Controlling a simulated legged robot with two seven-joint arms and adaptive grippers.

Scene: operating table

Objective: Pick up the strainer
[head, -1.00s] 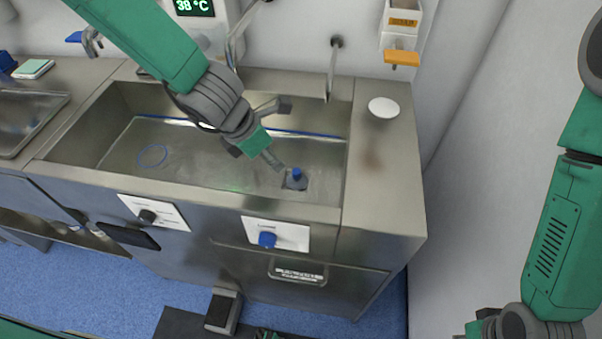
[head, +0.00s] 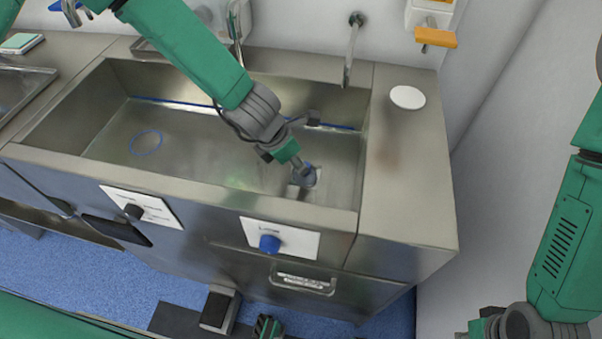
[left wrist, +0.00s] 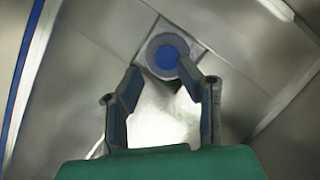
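The strainer (left wrist: 167,52), a grey round piece with a blue centre, sits at the right end of the sink floor. In the head view the strainer (head: 307,172) is partly hidden by my left gripper (head: 300,182). In the left wrist view my left gripper (left wrist: 158,72) is open, its two fingers apart with the tips at the strainer's near edge. The right fingertip overlaps its rim; whether it touches cannot be told. My right gripper (head: 485,326) is only partly in view at the bottom right, away from the sink.
The steel sink (head: 205,165) has raised walls around the strainer. A blue ring (head: 146,142) lies on its floor at left. A faucet (head: 353,50) hangs over the back right. A white disc (head: 407,97) lies on the right counter, which is otherwise clear.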

